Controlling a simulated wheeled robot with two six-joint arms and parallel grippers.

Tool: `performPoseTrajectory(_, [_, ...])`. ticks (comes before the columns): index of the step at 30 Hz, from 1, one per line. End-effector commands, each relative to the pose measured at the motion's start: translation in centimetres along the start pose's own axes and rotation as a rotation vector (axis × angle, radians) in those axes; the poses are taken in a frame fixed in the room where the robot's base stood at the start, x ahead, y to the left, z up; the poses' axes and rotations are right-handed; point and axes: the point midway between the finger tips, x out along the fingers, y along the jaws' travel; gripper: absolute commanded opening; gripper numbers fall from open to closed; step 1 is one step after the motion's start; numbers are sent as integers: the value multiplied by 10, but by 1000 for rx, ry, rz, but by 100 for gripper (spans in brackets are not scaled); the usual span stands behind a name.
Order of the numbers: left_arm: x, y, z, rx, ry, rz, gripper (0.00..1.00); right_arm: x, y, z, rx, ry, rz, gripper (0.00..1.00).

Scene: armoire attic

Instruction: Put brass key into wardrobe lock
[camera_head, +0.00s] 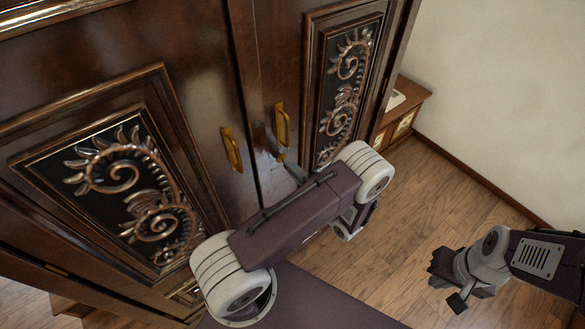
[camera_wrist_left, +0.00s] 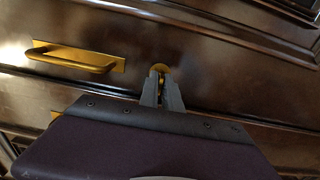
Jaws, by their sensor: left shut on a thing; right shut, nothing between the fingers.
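The dark wooden wardrobe (camera_head: 205,80) fills the left and middle of the head view, with carved panels and brass handles. My left gripper (camera_head: 287,163) is at the door just below the right-hand handle, its fingers shut on the brass key. In the left wrist view, the left gripper (camera_wrist_left: 161,82) points at the door. A small round brass patch (camera_wrist_left: 161,68) shows at its fingertips; I cannot tell how much is key and how much is lock. The key is mostly hidden between the fingers. I cannot tell whether it is inside the lock. My right gripper (camera_head: 446,284) is shut and empty above the floor.
Two brass handles, the left one (camera_head: 231,149) and the right one (camera_head: 282,125), stand out from the doors close to my left gripper. A low wooden cabinet (camera_head: 402,112) stands behind the wardrobe's right side. The wooden floor (camera_head: 440,205) at the right is clear.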

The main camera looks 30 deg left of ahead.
Motion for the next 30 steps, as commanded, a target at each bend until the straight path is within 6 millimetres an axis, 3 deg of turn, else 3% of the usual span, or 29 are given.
performPoseTrajectory(7, [6,0,0,0,0,0,0,-1,0,0,0,0,0,0])
performPoseTrajectory(10, [6,0,0,0,-1,0,30,-1,0,0,0,0,0,0])
performPoseTrajectory(11, [6,0,0,0,-1,0,33,-1,0,0,0,0,0,0])
performPoseTrajectory(20, [5,0,0,0,-1,0,33,0,0,0,0,0,0,0])
performPoseTrajectory(23, [-7,-2,1,-1,-5,0,33,3,0,0,0,0,0,0])
performPoseTrajectory(30, [-60,-2,1,-2,-6,0,33,12,0,1,0,0,0,0])
